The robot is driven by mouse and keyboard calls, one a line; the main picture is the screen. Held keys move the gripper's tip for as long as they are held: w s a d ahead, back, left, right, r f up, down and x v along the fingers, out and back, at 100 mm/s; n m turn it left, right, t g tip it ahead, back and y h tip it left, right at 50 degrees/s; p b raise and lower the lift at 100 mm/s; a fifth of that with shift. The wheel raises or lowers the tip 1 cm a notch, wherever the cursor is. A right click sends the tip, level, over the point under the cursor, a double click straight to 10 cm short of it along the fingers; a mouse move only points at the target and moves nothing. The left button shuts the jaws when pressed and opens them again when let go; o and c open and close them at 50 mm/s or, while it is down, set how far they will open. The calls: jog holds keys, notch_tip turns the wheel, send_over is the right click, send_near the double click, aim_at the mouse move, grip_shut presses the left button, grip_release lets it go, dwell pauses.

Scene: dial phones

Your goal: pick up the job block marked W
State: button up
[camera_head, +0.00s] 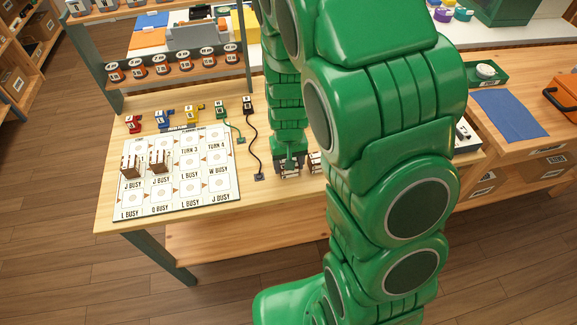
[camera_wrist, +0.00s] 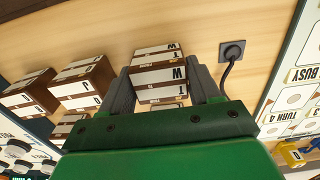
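The job block marked W (camera_wrist: 160,75) is brown with white labels. In the wrist view it sits between the two fingers of my gripper (camera_wrist: 162,82), with T above the W. The fingers flank it closely; whether they press on it I cannot tell. In the head view my gripper (camera_head: 290,162) is low at the table, right of the board, and largely hides the block there.
Other brown blocks (camera_wrist: 84,83) stand left of my gripper in the wrist view; another block (camera_head: 315,162) is close to my gripper in the head view. A black cord ends in a plug (camera_head: 259,177) nearby.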

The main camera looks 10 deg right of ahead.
jog(key=c, duration=0.4)
jog(key=shift+o, duration=0.2)
